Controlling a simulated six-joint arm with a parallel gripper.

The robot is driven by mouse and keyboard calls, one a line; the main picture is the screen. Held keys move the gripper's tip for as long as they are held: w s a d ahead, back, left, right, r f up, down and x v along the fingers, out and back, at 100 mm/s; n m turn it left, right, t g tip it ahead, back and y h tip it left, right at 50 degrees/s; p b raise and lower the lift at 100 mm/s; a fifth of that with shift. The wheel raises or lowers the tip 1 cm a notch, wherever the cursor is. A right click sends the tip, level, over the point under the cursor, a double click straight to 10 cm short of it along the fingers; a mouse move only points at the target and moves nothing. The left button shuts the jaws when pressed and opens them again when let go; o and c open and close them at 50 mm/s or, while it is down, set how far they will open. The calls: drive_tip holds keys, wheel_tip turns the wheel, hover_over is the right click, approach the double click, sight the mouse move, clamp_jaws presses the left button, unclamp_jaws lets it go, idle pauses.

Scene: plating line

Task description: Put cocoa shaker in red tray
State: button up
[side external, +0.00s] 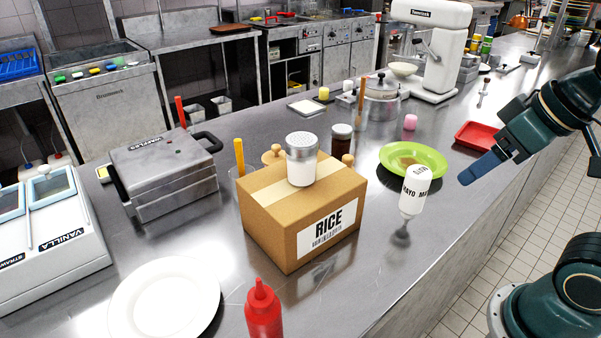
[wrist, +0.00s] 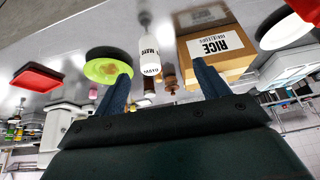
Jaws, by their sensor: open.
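My gripper (side external: 468,178) is open and empty above the counter's right edge, well right of the shaker. Its two fingers are apart in the wrist view (wrist: 161,72).
A mayo bottle (side external: 416,187) and a green plate (side external: 412,160) stand between the box and my gripper. A dark brown jar (side external: 341,143) is behind the box. A red squeeze bottle (side external: 263,312) and a white plate (side external: 165,302) are in front.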

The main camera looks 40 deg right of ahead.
drive_tip(key=shift+o, duration=0.4)
drive_tip(key=shift+s+f, duration=0.1)
drive_tip(key=shift+s, duration=0.35)
drive_tip(key=shift+w, duration=0.15)
drive_tip(key=w+d+f+m+y, duration=0.2)
drive_tip(key=w+m, duration=0.5)
drive_tip(key=w, duration=0.4)
drive_tip(key=w+d+f+m+y, duration=0.25)
drive_tip(key=w+m, duration=0.35)
drive_tip(key=w, duration=0.5)
drive_tip(key=w+d+f+m+t, duration=0.1)
drive_tip(key=w+d+f+m, duration=0.1)
drive_tip(key=d+f+m, duration=0.1)
drive_tip(key=w+d+f+m+t+y, duration=0.1)
drive_tip(key=w+d+f+m+t, duration=0.1)
drive_tip(key=d+m, duration=0.4)
drive_tip(key=w+d+f+m+t+y, duration=0.1)
drive_tip(key=w+d+f+m+t, duration=0.1)
drive_tip(key=w+d+f+m, duration=0.2)
drive_tip(key=shift+w+d+f+m, duration=0.2)
drive_tip(key=shift+d+f+m, duration=0.3)
drive_tip(key=shift+m, duration=0.6)
drive_tip(key=shift+d+f+m+t+y, duration=0.3)
drive_tip(key=shift+d+m+t, duration=0.2)
drive_tip(key=shift+d+m, duration=0.1)
